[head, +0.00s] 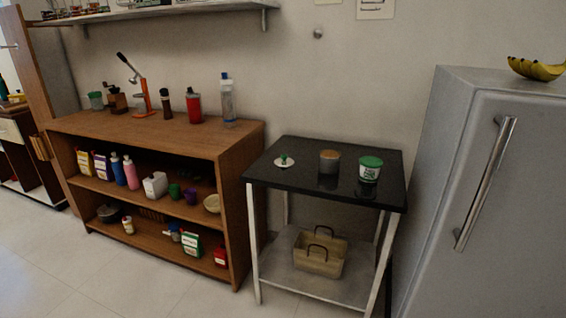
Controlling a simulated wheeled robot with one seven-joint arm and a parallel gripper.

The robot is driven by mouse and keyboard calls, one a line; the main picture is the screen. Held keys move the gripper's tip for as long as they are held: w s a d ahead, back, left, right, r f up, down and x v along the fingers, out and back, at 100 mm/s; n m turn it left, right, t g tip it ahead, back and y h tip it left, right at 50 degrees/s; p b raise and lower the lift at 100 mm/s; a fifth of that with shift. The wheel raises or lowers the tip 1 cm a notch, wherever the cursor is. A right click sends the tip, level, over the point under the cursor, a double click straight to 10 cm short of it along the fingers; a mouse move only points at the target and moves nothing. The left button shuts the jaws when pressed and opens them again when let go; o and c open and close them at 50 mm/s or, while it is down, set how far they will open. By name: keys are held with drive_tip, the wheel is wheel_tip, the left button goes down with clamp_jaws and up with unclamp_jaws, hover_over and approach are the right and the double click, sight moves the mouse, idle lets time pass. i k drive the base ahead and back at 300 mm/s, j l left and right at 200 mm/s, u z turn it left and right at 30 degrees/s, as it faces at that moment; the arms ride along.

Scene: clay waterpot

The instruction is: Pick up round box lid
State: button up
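Three small things stand on the black-topped side table (310,185). A flat white round piece with a green knob (284,162) lies at the left. A short round grey-brown box (329,163) with a lighter tan top stands upright in the middle. A white tub with a green lid (370,169) stands at the right. I cannot tell for sure which piece is the round box lid; the tan top and the white knobbed piece both look like lids. My gripper is not in view.
A wooden shelf unit (150,135) with bottles and jars stands left of the table. A grey fridge (490,190) with bananas (537,69) on top stands close at the right. A basket (319,252) sits on the table's lower shelf. The tabletop's front strip is clear.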

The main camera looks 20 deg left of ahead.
sight(284, 162)
drive_tip(key=i+j+u, duration=0.4)
drive_tip(key=i, duration=0.5)
drive_tip(key=i+j+u, duration=0.1)
drive_tip(key=i+u, duration=0.25)
drive_tip(key=i, duration=0.6)
drive_tip(key=i+l+u, duration=0.1)
drive_tip(key=i+u, duration=0.3)
drive_tip(key=i, duration=0.5)
